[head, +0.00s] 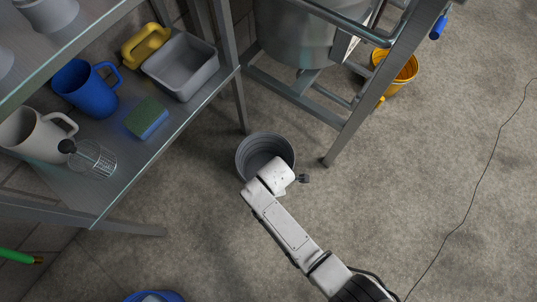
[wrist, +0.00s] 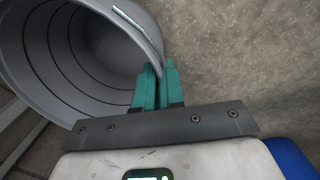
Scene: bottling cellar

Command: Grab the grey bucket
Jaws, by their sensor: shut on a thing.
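The grey bucket (head: 250,152) stands on the floor by the leg of the metal shelf in the head view. In the wrist view the bucket (wrist: 40,50) fills the upper left, with its open mouth and dark ribbed inside showing. My gripper (wrist: 161,72) has teal fingers that are shut on the bucket's rim, one finger inside the wall and one outside. In the head view my arm's white end covers the lower right part of the bucket, and the fingertips are hidden there.
A metal shelf (head: 150,165) at the left holds a grey tub (head: 182,68), a blue jug (head: 87,88) and a sponge (head: 147,118). A steel stand with a tank (head: 295,35) is behind. A yellow bucket (head: 402,72) stands beyond it. Floor at the right is open, crossed by a cable (head: 478,185).

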